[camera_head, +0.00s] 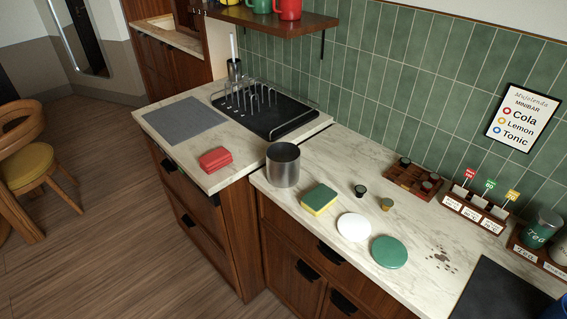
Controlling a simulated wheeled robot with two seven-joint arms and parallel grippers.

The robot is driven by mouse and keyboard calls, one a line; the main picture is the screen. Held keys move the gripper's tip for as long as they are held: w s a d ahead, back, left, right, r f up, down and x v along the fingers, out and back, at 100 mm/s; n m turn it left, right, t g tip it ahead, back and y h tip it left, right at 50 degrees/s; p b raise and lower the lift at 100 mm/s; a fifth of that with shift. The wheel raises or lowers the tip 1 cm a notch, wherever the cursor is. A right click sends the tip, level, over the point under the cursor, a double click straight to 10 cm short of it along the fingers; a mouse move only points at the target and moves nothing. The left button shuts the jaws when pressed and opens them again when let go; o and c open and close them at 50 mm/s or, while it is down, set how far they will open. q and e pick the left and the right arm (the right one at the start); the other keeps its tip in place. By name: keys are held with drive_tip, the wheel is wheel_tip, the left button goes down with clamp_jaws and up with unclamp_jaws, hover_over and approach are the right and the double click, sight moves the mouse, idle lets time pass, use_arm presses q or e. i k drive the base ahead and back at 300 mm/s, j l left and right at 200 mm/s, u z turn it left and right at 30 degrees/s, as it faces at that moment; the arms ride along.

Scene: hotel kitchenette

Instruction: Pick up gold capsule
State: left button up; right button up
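A small gold capsule (387,204) stands on the marble counter (330,169), behind the round white disc and to the right of a dark capsule (360,190). The two capsules are apart. Neither of my grippers shows in the head view, and nothing touches the gold capsule.
A white disc (354,227), green disc (389,252), sponge (319,199) and metal canister (283,166) lie near the gold capsule. Behind it are a wooden capsule tray (398,182) and a labelled holder (472,213). Brown crumbs (441,258) lie right. A dish rack (291,127) stands left.

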sight(387, 203)
drive_tip(key=i+j, duration=0.45)
drive_tip(key=i+j+z, duration=0.25)
drive_tip(key=z, duration=0.15)
drive_tip(key=i+j+z, duration=0.2)
drive_tip(key=z, duration=0.15)
drive_tip(key=i+j+z, duration=0.15)
drive_tip(key=j+z, duration=0.25)
drive_tip(key=z, duration=0.35)
